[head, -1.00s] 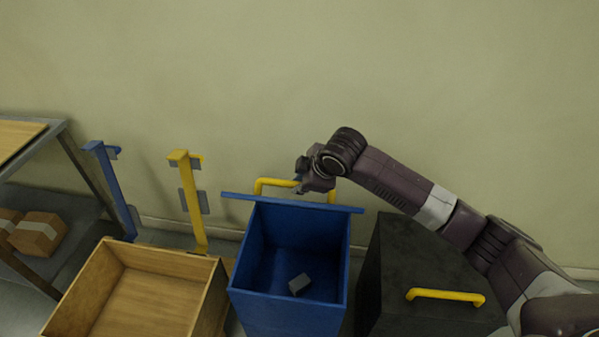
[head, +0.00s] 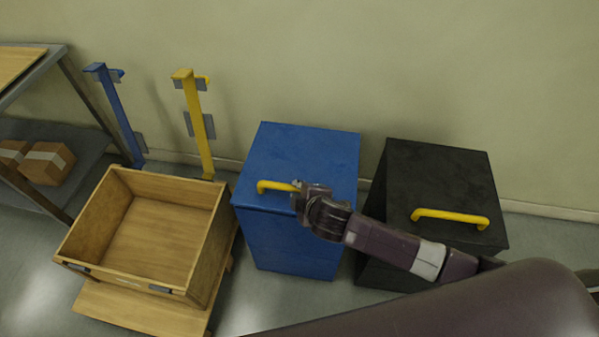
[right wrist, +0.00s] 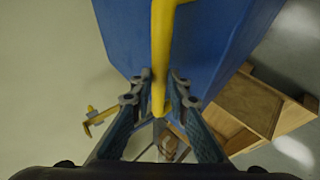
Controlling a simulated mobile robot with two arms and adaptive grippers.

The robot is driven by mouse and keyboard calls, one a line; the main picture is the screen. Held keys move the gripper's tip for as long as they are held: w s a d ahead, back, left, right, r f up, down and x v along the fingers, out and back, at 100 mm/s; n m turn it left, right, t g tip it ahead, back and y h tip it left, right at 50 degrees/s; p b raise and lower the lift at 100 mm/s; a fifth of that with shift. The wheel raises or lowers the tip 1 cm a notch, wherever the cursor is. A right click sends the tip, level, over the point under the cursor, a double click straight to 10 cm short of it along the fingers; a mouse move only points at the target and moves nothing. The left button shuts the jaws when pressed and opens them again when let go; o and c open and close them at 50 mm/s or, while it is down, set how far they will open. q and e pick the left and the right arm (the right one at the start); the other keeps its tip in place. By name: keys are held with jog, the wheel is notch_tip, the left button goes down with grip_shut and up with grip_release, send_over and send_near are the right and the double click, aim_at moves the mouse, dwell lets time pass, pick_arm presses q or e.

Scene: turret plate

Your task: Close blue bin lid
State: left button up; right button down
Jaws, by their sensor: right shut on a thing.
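The blue bin (head: 290,240) stands against the wall with its blue lid (head: 305,155) lying flat over the top. The bin's inside is hidden by the lid. A yellow handle (head: 272,186) is on the lid's front part. My right gripper (head: 299,200) is at the right part of this handle. In the right wrist view, the yellow handle (right wrist: 160,50) runs between the two fingers of my right gripper (right wrist: 160,95), which are shut on it. The blue lid (right wrist: 215,35) fills the area behind. My left gripper is not in view.
A black bin (head: 440,180) with a yellow handle stands close on the right. An open wooden crate (head: 205,240) on a pallet is on the left. Blue and yellow posts (head: 195,120) stand behind it. A shelf (head: 70,130) with cardboard boxes is at the far left.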

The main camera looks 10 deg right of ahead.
jog(key=f, duration=0.2)
jog(key=shift+s+a+f+b, duration=0.15)
jog(key=shift+s+f+b, duration=0.2)
jog(key=shift+f, duration=0.05)
jog(key=shift+s+f, duration=0.6)
jog(key=shift+f, duration=0.25)
jog(key=c, duration=2.3)
grip_release()
jog(key=o, duration=0.5)
jog(key=shift+w+a+f, duration=0.1)
jog(key=shift+w+f, duration=0.15)
jog(key=shift+c, duration=0.2)
jog(key=shift+r, duration=0.1)
jog(key=v, duration=1.2)
jog(key=shift+w+r, duration=0.2)
jog(key=shift+r, duration=0.05)
